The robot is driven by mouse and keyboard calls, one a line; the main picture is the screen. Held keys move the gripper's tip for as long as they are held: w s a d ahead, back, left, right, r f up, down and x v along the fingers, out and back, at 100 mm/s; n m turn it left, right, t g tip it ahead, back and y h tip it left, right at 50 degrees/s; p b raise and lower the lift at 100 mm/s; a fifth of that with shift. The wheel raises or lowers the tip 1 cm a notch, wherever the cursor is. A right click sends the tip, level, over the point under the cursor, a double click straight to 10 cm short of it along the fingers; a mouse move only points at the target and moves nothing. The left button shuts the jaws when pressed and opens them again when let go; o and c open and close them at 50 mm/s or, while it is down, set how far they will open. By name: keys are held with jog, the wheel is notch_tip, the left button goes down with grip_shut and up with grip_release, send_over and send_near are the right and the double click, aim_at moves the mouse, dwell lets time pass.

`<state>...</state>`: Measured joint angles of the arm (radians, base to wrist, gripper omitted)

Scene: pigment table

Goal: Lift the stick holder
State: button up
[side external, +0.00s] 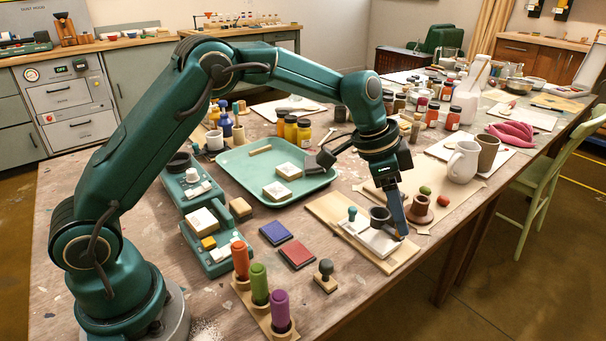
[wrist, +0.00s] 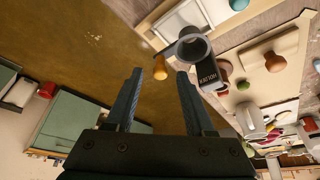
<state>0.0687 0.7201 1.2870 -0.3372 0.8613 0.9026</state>
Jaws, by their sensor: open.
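A dark grey open cylinder, which looks like the stick holder (side external: 380,216), stands upright by a white slab on a wooden board in the side external view. In the wrist view the holder (wrist: 208,74) shows its round open mouth and a lettered side. My gripper (side external: 401,232) is low beside it, its blue fingers partly covering the board's right part. In the wrist view my gripper (wrist: 158,74) is open and the holder is outside the fingers, just beyond the right fingertip. An orange-brown knob (wrist: 160,68) shows between the fingertips.
A small teal-handled tool (side external: 352,214) stands left of the holder. A brown spool-like piece (side external: 419,209) is close behind it. A wooden rack (side external: 256,312) with coloured sticks and a stamp (side external: 326,275) stand nearer the front. The table edge is close to my gripper.

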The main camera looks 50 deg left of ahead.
jog(key=shift+d+f, duration=0.1)
jog(key=shift+f, duration=0.1)
grip_shut()
dwell(1.3)
